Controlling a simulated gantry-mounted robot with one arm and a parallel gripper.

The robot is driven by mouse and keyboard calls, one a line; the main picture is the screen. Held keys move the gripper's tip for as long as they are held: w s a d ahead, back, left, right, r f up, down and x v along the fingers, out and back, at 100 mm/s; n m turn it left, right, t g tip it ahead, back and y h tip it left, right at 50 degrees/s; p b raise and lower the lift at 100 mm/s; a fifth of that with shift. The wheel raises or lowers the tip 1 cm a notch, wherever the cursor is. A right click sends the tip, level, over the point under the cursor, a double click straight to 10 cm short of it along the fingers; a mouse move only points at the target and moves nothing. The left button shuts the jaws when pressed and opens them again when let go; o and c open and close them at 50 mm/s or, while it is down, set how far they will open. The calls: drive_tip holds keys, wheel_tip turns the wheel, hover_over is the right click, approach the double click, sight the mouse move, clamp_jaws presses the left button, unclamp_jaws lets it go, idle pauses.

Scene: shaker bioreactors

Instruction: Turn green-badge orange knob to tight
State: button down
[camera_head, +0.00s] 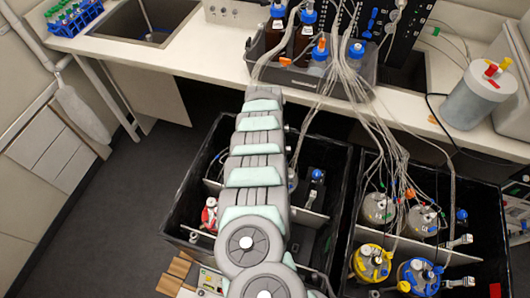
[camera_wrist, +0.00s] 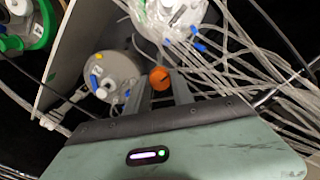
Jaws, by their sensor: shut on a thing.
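In the wrist view an orange knob (camera_wrist: 159,77) sits between the two grey fingertips of my gripper (camera_wrist: 163,83), which is shut on it. A dark line crosses the knob's face. I cannot make out a green badge beside the knob. A vessel with a green ring (camera_wrist: 42,28) is partly visible at the upper left of the wrist view. In the head view my arm covers the gripper and the knob.
A grey-lidded vessel (camera_wrist: 111,76) stands left of the fingers, and a white-topped vessel (camera_wrist: 172,14) is above them. Several clear tubes (camera_wrist: 238,62) run close on the right. A pale divider panel (camera_wrist: 88,38) stands at left. The black bin's wall (camera_head: 346,222) is nearby.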

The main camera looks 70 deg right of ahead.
drive_tip(key=shift+f+m+b, duration=0.1)
drive_tip(key=shift+m+b, duration=0.95)
drive_tip(key=shift+m, duration=0.65)
drive_tip(key=c, duration=1.1)
unclamp_jaws()
wheel_tip(320, 180, up, 11)
drive_tip(key=p, duration=0.1)
